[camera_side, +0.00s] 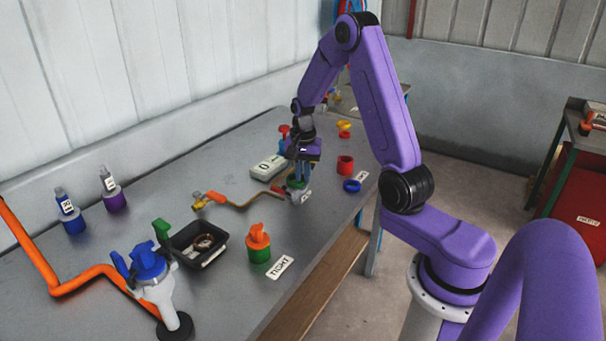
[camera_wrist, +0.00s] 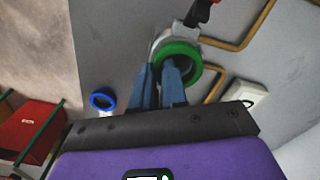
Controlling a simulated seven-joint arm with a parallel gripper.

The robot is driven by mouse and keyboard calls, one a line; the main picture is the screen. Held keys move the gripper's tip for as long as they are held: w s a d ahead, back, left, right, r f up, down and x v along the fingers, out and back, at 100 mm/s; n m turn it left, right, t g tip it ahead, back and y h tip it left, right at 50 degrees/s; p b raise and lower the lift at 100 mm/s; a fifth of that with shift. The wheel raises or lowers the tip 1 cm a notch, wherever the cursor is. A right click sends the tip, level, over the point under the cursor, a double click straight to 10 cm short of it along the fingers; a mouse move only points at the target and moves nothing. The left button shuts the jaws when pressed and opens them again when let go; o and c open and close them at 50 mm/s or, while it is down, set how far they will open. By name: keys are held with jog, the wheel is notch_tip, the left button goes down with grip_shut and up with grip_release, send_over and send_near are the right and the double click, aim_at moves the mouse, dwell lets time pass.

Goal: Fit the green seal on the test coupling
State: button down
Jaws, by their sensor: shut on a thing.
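The green seal (camera_wrist: 192,52) is a thick ring, held at its near rim by my gripper (camera_wrist: 160,75), with one blue finger reaching into its opening. In the side view my gripper (camera_side: 299,178) points down, with the green seal (camera_side: 295,185) at its fingertips. A pale grey fitting (camera_side: 298,197), probably the test coupling, is directly below the seal. In the wrist view the fitting (camera_wrist: 163,35) shows behind the ring, with a red lever (camera_wrist: 198,13) beyond. I cannot tell whether seal and fitting touch; the fingers and ring partly hide the fitting.
A blue ring (camera_side: 352,186) and a red cup-like part (camera_side: 345,165) lie to the right. A brass pipe (camera_side: 245,204) and a pale boxed gauge (camera_side: 268,167) are left of my gripper. A black tray (camera_side: 193,246) and an orange-and-green part (camera_side: 259,245) stand nearer the camera.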

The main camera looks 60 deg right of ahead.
jog(key=c, duration=1.1)
grip_release()
jog(key=shift+r, duration=0.1)
notch_tip(320, 180, up, 17)
jog(key=shift+r, duration=0.1)
jog(key=s+a+f+n, duration=0.1)
jog(key=s+a+n, duration=0.4)
jog(key=a, duration=0.4)
jog(key=s+a+f+n, duration=0.1)
jog(key=s+a+n, duration=0.1)
jog(key=a+n, duration=0.6)
jog(key=s+a+f+n, duration=0.2)
jog(key=s+n, duration=0.4)
jog(key=s, duration=0.4)
jog(key=s+a+f+n, duration=0.2)
jog(key=s+a+n, duration=0.2)
jog(key=s, duration=0.7)
jog(key=n, duration=0.2)
jog(key=shift+f+n, duration=0.3)
